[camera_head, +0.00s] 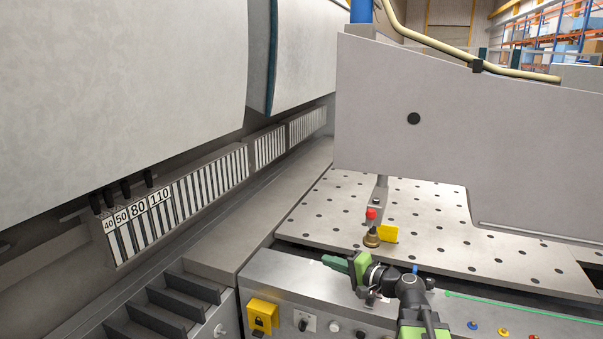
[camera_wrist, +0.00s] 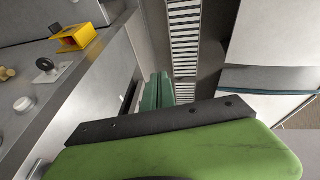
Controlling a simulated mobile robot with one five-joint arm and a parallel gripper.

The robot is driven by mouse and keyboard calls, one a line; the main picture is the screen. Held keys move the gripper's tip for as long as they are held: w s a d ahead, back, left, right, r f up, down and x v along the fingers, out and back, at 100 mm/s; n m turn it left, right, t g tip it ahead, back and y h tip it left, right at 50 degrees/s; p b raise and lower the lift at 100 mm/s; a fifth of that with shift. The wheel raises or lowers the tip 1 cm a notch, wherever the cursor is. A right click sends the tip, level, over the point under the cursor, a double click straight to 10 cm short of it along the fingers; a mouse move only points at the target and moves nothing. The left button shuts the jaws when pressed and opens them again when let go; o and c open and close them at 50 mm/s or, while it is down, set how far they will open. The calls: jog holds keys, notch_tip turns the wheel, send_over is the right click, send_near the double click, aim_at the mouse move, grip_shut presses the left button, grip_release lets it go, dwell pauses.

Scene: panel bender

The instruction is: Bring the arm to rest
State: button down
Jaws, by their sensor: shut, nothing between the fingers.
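My gripper (camera_head: 336,264) reaches out to the left above the machine's front control panel (camera_head: 275,281) in the head view. Its dark green fingers are together, with nothing between them. In the wrist view the two green fingers (camera_wrist: 157,92) show side by side beyond the green and black gripper body. My arm, black and green, comes up from the bottom edge of the head view. I see no contact between the gripper and the machine.
A perforated metal table (camera_head: 440,220) lies behind the arm, with a red-topped post (camera_head: 371,215) and yellow tag on it. A yellow lock box (camera_head: 262,316) and knobs are on the panel. A numbered tool rack (camera_head: 185,195) runs along the left. A large grey plate (camera_head: 400,120) stands behind.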

jog(key=s+a+f+n+g+h, duration=0.25)
jog(key=s+f+g, duration=0.2)
jog(key=f, duration=0.25)
jog(key=s+a+f+n+g+h, duration=0.25)
jog(key=s+a+f+n, duration=0.2)
jog(key=f, duration=0.35)
jog(key=s+d+f+g+h, duration=0.2)
jog(key=s+d+h, duration=0.1)
jog(key=d, duration=0.3)
jog(key=s+d+f+g+h, duration=0.2)
jog(key=s+d+h, duration=0.1)
jog(key=d, duration=0.4)
jog(key=shift+s+f+h, duration=0.3)
jog(key=shift+s+f, duration=0.1)
jog(key=shift+s, duration=0.4)
